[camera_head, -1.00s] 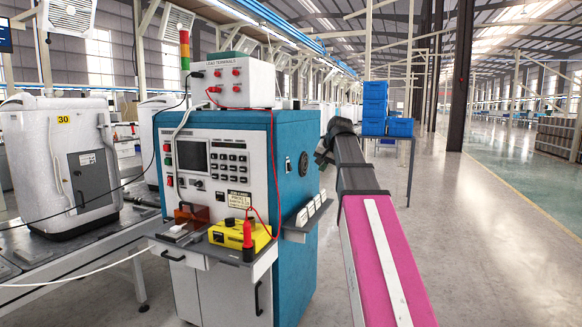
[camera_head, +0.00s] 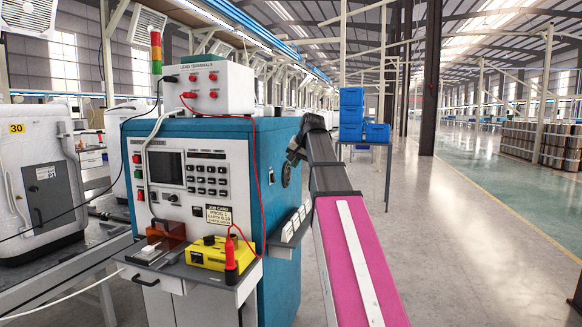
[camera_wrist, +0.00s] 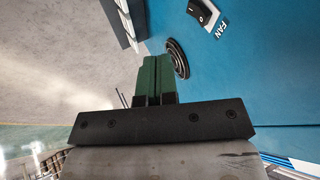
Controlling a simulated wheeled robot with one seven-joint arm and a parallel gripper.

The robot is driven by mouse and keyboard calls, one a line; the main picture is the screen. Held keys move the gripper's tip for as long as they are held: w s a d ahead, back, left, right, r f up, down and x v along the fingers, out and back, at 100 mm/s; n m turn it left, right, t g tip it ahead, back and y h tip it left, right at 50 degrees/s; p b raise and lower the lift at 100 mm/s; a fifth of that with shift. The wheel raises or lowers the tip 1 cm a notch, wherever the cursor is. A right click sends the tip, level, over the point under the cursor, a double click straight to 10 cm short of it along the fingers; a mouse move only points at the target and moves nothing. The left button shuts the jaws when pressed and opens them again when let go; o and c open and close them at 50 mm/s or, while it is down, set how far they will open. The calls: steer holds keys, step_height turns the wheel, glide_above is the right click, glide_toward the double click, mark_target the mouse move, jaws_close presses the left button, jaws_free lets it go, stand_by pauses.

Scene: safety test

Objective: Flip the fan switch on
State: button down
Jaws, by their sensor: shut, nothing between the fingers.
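The fan switch (camera_wrist: 202,12) shows at the top right of the wrist view, partly cut off by the frame's edge. It is a black rocker with white marks in a pale frame on a blue panel; which way it is set I cannot tell. A "FAN" label (camera_wrist: 221,29) is beside it. My gripper (camera_wrist: 155,62) has green fingers pressed together, empty. The fingertips are apart from the switch, left of and below it in the wrist view. In the head view my gripper (camera_head: 295,150) is by the cabinet's right side, its fingers unclear.
The blue-sided cabinet (camera_head: 277,260) has a round black fitting (camera_wrist: 178,58), close to my fingers in the wrist view. A side ledge with white pieces (camera_head: 297,223) juts out below. A yellow device (camera_head: 207,254) sits on the front shelf. Open floor (camera_head: 440,270) lies to the right.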

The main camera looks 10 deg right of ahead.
mark_target(274, 178)
steer(key=w+a+f, duration=0.5)
steer(key=w+f, duration=0.1)
steer(key=f, duration=0.1)
steer(key=shift+w+f, duration=0.2)
steer(key=shift+f, duration=0.05)
stand_by(0.3)
